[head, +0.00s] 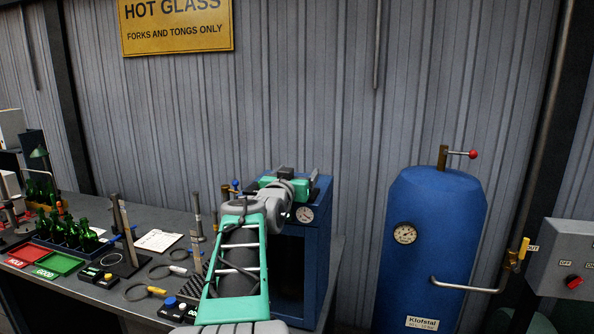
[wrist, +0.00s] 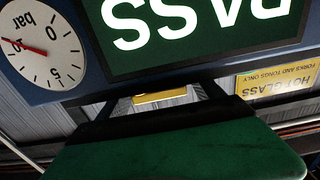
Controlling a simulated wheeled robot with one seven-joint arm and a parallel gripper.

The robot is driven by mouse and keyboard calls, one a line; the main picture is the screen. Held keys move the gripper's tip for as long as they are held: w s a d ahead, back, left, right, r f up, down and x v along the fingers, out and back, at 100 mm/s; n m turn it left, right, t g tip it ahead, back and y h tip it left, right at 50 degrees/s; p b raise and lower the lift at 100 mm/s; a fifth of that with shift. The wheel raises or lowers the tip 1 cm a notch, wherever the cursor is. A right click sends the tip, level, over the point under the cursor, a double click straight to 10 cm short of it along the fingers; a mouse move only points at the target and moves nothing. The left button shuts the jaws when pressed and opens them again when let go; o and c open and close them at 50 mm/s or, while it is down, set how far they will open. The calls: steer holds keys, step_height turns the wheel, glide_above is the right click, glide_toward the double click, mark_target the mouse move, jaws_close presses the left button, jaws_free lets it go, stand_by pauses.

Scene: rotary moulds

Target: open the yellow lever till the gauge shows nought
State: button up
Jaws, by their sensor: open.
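A yellow bar (wrist: 162,97), which looks like the lever, lies between the fingers of my gripper (wrist: 160,91) in the wrist view. The fingers stand apart on either side of it; I cannot tell whether they touch it. In the same upside-down view, a white gauge (wrist: 45,50) has its red needle at about 10 bar. In the head view my gripper (head: 284,174) is over the top of a blue cabinet (head: 322,250), whose gauge (head: 305,214) is too small to read. My gripper and arm hide the lever there.
A green PASS panel (wrist: 190,25) is close to my gripper. A blue lever (head: 236,186) stands left of the cabinet. Bottles (head: 70,232) and trays crowd the left bench.

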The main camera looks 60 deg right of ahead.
steer(key=c, duration=1.4)
